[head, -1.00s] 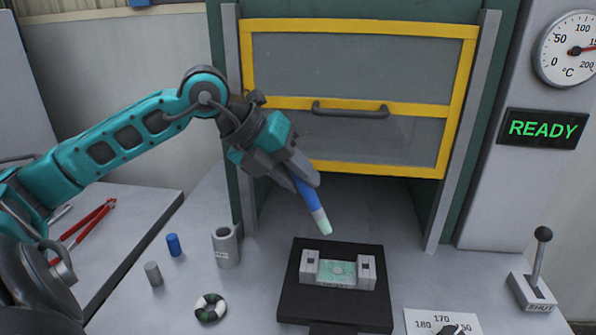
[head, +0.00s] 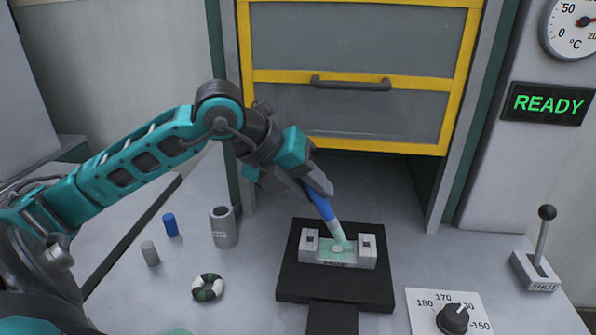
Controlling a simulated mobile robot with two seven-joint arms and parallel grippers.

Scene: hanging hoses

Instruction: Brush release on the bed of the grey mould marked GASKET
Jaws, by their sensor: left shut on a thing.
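My left gripper (head: 316,190) is shut on a blue brush (head: 326,212) with a pale green tip, tilted down to the right. The brush tip is at the bed of the grey mould (head: 349,261), and appears to touch it. The mould's bed shows a green film with a pale round spot in the middle. Lettering on the mould's front is too small to read. The mould sits on a black plate (head: 291,280) with a handle toward me. My right gripper is not in view.
A press with a yellow-framed guard (head: 350,140), raised, stands behind. A grey cup (head: 223,228), blue cylinder (head: 170,225), grey cylinder (head: 150,254) and green-white ring (head: 208,288) stand left. A dial (head: 453,318) and lever (head: 541,250) are right. The display (head: 545,103) reads READY.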

